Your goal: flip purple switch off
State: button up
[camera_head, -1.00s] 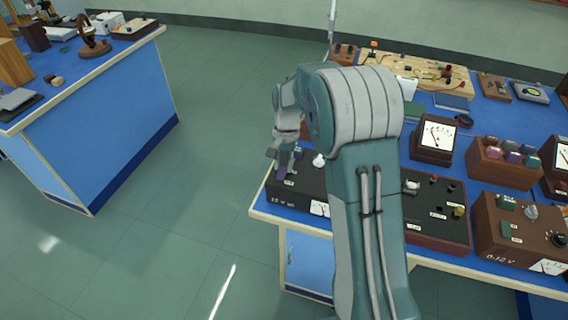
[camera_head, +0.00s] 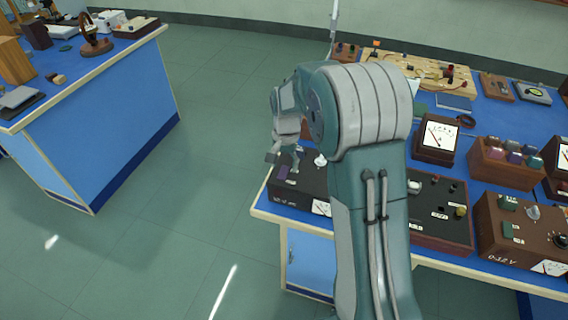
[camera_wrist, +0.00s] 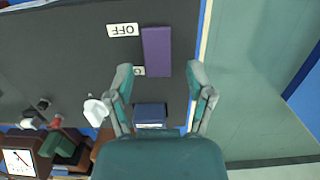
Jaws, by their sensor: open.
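The purple switch (camera_wrist: 157,52) is a flat purple rocker on the top of a dark box (camera_wrist: 60,50). An OFF label (camera_wrist: 123,30) lies beside one end of it, and a second, partly hidden label lies nearer its other end. In the head view the purple switch (camera_head: 284,172) shows on the black box (camera_head: 310,183) at the bench's left corner, just below my gripper (camera_head: 283,158). In the wrist view my gripper (camera_wrist: 160,80) is open and empty, its fingers apart around the near end of the switch. Contact cannot be told.
A white knob (camera_wrist: 96,110) stands beside one finger. More meters and boxes, such as the brown power supply (camera_head: 520,232), fill the bench to the right. The floor on the left is clear.

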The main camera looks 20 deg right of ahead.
aim_at(286, 166)
notch_tip(286, 166, up, 12)
jog(key=w, duration=0.1)
jog(key=shift+d, duration=0.3)
jog(key=shift+f, duration=0.1)
jog(key=s+r+n+t, duration=0.3)
jog(key=s+r, duration=0.6)
jog(key=s, duration=0.5)
jog(key=s+f+n+t, duration=0.2)
jog(key=s+n+t, duration=0.1)
jog(key=s, duration=1.1)
jog(key=shift+s+a+n+t+h, duration=0.25)
jog(key=shift+a+n+t+h, duration=0.05)
jog(key=shift+a+n, duration=0.1)
